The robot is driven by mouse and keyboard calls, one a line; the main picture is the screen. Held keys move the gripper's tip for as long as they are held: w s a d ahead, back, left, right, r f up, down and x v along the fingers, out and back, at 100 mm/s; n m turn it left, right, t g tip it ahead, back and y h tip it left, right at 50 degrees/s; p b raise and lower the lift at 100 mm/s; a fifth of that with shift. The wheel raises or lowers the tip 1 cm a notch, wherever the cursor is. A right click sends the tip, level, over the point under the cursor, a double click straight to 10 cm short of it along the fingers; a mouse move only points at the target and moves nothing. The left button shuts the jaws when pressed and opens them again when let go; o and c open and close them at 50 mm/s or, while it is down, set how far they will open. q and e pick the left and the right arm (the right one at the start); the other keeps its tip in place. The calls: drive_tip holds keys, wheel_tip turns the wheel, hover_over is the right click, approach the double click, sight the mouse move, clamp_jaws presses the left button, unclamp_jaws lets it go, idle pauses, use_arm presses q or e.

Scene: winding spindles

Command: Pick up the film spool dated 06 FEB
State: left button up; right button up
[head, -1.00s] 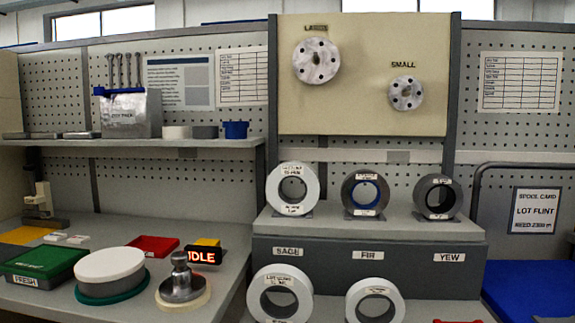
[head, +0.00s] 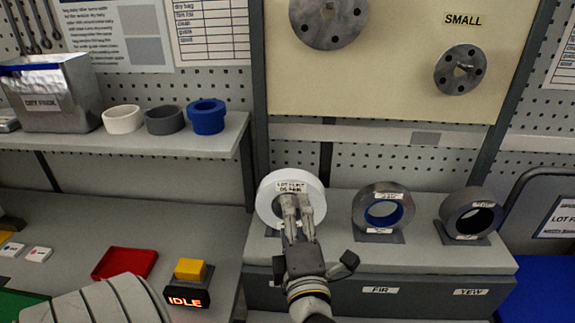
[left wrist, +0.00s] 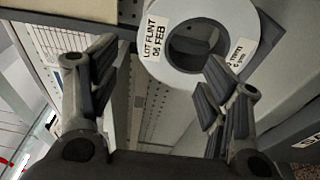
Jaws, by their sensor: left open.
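The white film spool (head: 266,207) stands upright at the left end of the upper step of the grey stand, above the row's SAGE place. Its label reads LOT FLINT 06 FEB in the left wrist view (left wrist: 176,73). My left gripper (head: 297,203) is in front of this spool in the head view and covers part of its right and lower side. In the left wrist view the fingers (left wrist: 157,74) are spread, with the spool beyond them and nothing between them. I cannot tell whether a finger touches it. My right gripper is not in view.
Two dark grey spools, one blue-cored (head: 368,199) above FIR and one (head: 459,215) above YEW, stand to the right. A board with large (head: 327,22) and small (head: 461,72) discs rises behind. A red tray (head: 124,262) and an IDLE display (head: 187,299) are on the left bench.

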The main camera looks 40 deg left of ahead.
sight(293, 188)
use_arm(q)
drive_tip(key=p+x, duration=0.1)
drive_tip(key=x, duration=0.4)
drive_tip(key=shift+w+a, duration=0.15)
drive_tip(key=shift+w, duration=0.05)
drive_tip(key=x, duration=0.1)
drive_tip(key=p+x, duration=0.1)
drive_tip(key=x, duration=0.1)
drive_tip(key=p+x, duration=0.1)
drive_tip(key=x, duration=0.1)
drive_tip(key=shift+w+d+r, duration=0.2)
drive_tip(key=shift+r, duration=0.05)
drive_tip(key=shift+w+a, duration=0.15)
drive_tip(key=shift+a, duration=0.1)
drive_tip(key=shift+d, duration=0.1)
drive_tip(key=c, duration=0.4)
clamp_jaws()
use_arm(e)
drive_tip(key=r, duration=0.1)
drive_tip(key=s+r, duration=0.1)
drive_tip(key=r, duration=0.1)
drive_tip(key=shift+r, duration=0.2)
use_arm(q)
drive_tip(key=shift+r, duration=0.1)
